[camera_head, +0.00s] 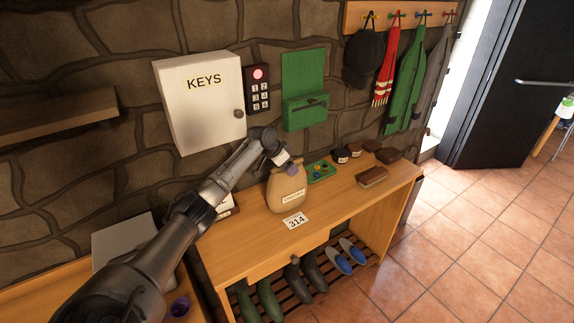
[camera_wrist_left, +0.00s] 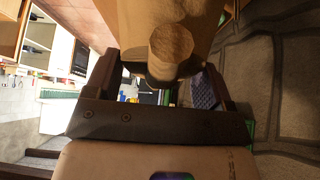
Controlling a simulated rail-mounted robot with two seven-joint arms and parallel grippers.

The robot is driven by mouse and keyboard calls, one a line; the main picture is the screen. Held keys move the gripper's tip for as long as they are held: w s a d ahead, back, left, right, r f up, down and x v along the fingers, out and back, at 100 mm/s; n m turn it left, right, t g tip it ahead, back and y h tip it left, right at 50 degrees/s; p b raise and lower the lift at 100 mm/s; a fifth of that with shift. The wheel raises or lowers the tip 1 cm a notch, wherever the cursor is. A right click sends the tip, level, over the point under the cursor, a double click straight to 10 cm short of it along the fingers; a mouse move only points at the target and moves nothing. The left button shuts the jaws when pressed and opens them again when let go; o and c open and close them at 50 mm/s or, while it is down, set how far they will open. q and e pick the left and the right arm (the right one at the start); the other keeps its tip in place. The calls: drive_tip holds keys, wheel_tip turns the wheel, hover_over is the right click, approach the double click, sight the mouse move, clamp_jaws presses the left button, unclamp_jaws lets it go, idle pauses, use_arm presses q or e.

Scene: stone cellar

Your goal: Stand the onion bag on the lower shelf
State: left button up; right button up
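The onion bag (camera_head: 287,191), a tan sack with a white label, stands upright on the wooden bench top (camera_head: 339,206). My left gripper (camera_head: 285,166) is at the top of the bag. In the left wrist view, the bag's round tan neck (camera_wrist_left: 172,44) lies between the two fingers of my left gripper (camera_wrist_left: 160,72). The fingers are spread, with a gap showing on each side of the neck. A slatted lower shelf (camera_head: 300,298) runs under the bench and holds boots and slippers. My right gripper is in neither view.
Dark boots (camera_head: 313,271) and blue slippers (camera_head: 340,262) fill much of the shelf. A key cabinet (camera_head: 200,105) hangs behind.

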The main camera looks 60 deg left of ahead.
use_arm(q)
drive_tip(key=shift+o, duration=1.1)
drive_tip(key=shift+r, duration=0.1)
drive_tip(key=shift+s+r, duration=0.15)
drive_tip(key=shift+r, duration=0.15)
drive_tip(key=v, duration=0.2)
drive_tip(key=shift+s+r, duration=0.2)
drive_tip(key=shift+r, duration=0.05)
drive_tip(key=s, duration=1)
drive_tip(key=shift+f, duration=0.25)
drive_tip(key=shift+o, duration=0.4)
drive_tip(key=shift+s+r, duration=0.1)
drive_tip(key=shift+s, duration=0.8)
